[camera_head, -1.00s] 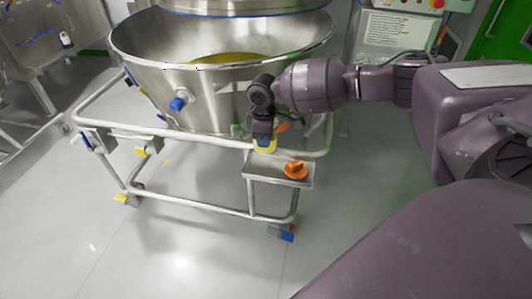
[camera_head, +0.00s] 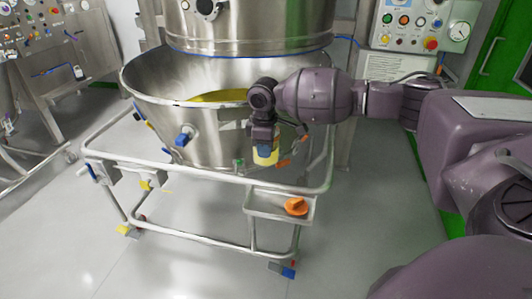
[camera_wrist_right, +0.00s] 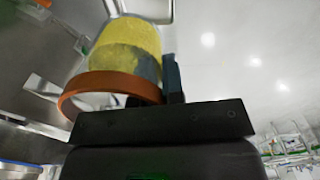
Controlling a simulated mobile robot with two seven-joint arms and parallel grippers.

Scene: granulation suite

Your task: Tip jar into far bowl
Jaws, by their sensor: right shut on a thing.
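My right gripper (camera_head: 264,134) is shut on a clear jar (camera_head: 266,154) with yellow contents. It holds the jar roughly upright, outside the near wall of a large steel bowl (camera_head: 225,146) and below its rim. Yellow material (camera_head: 215,97) lies in the bowl. In the right wrist view the jar (camera_wrist_right: 130,42) stands between the fingers, partly hidden by an orange curved band (camera_wrist_right: 105,84). An orange knobbed lid (camera_head: 296,206) lies on a small steel tray (camera_head: 262,212). My left gripper is out of view.
The bowl sits in a tubular steel trolley frame (camera_head: 215,176), whose front rail runs close to the jar. A steel vessel (camera_head: 250,27) stands above the bowl's back. A control panel (camera_head: 415,22) is at the back right. The floor in front is clear.

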